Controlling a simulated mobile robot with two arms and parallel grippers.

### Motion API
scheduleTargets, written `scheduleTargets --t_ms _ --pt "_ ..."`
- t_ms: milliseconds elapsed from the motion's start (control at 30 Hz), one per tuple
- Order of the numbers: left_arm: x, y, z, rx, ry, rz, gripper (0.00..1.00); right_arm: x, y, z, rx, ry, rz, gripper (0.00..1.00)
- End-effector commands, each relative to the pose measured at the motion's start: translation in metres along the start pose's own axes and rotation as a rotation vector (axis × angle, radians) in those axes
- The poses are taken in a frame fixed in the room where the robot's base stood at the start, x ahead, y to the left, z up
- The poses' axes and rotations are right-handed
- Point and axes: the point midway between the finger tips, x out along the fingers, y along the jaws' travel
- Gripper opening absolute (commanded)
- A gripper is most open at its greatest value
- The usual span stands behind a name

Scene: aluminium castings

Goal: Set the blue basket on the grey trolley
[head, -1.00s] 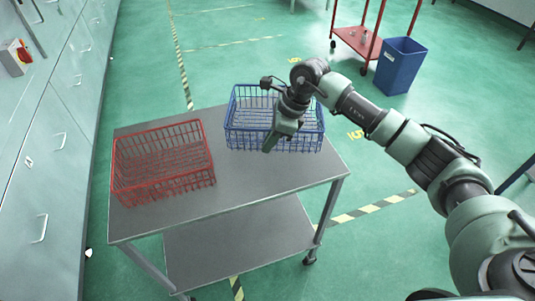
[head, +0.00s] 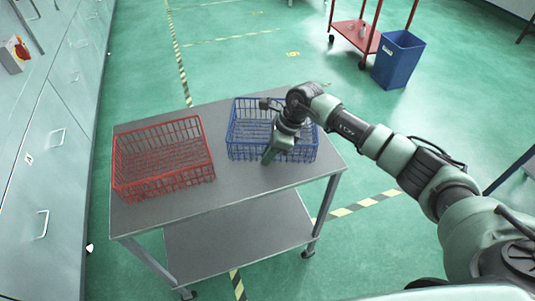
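The blue wire basket (head: 305,152) is over the right rear part of the grey trolley's top (head: 235,187). It looks level, and its base appears to rest on the top. My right gripper (head: 270,155) reaches down over the basket's near wall and appears shut on its wire rim. The fingertips are small and partly hidden among the wires. My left gripper is not in view.
A red wire basket (head: 163,158) stands on the left half of the trolley. Grey cabinets (head: 45,150) line the left side. A blue bin (head: 399,62) and a red trolley (head: 352,38) stand at the back right. The green floor between is clear.

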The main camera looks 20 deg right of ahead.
Motion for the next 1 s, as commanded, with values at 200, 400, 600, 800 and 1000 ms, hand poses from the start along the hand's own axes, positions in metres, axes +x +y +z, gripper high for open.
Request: scheduleTargets --t_ms 200,400,600,800,1000 --pt "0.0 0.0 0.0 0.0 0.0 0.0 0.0 0.0 0.0 0.0 0.0 0.0 0.0 0.27" --pt "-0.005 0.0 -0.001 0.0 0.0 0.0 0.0 -0.004 0.0 0.002 0.001 0.0 0.0 0.27" --pt "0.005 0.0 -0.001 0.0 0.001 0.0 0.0 -0.032 -0.002 0.0 -0.002 -0.001 -0.005 0.27" --pt "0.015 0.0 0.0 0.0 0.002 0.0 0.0 -0.075 -0.001 0.0 -0.001 0.0 -0.005 0.27" --pt "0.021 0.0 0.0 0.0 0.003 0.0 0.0 -0.109 -0.001 0.0 0.0 0.0 -0.002 0.27"
